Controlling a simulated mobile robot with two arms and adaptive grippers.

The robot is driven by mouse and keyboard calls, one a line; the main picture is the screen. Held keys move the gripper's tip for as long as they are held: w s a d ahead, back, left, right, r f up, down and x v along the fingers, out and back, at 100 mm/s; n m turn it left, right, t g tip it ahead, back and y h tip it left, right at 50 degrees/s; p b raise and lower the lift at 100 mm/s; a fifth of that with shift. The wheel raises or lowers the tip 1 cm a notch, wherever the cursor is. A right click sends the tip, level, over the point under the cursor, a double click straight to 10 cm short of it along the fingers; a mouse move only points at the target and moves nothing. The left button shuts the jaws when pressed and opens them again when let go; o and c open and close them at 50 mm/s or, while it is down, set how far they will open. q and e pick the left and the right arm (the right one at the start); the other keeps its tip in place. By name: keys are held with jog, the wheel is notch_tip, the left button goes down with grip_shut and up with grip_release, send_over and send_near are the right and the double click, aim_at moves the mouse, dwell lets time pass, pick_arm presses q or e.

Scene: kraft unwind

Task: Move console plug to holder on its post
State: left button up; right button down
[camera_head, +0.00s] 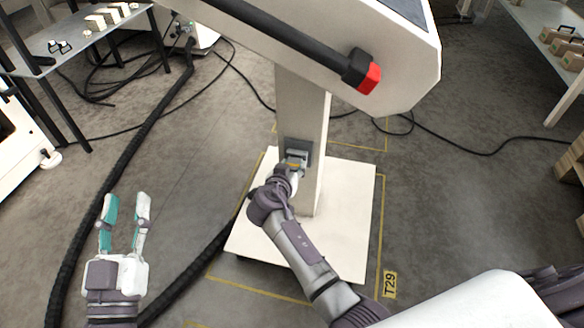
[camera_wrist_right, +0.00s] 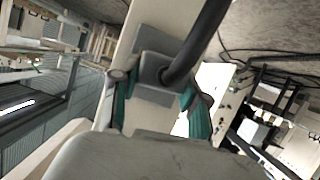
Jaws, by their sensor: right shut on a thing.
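The pale console post (camera_head: 305,115) stands on a white base plate (camera_head: 345,235) and carries a dark grey holder (camera_head: 304,147) low on its front. My right gripper (camera_head: 291,172) is at this holder and mostly hides what it grips. In the right wrist view, its teal fingers (camera_wrist_right: 160,103) are shut on the grey console plug (camera_wrist_right: 151,66), from which a thick black cable (camera_wrist_right: 203,43) runs up. The plug is in front of a grey plate on the post; I cannot tell whether it is seated. My left gripper (camera_head: 124,215) is open and empty above the floor at left.
The console body (camera_head: 400,65) overhangs the post, with a black bar ending in a red cap (camera_head: 369,79). A thick black hose (camera_head: 130,150) and thin cables lie on the floor.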

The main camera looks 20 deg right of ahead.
jog(key=c, duration=0.5)
grip_release()
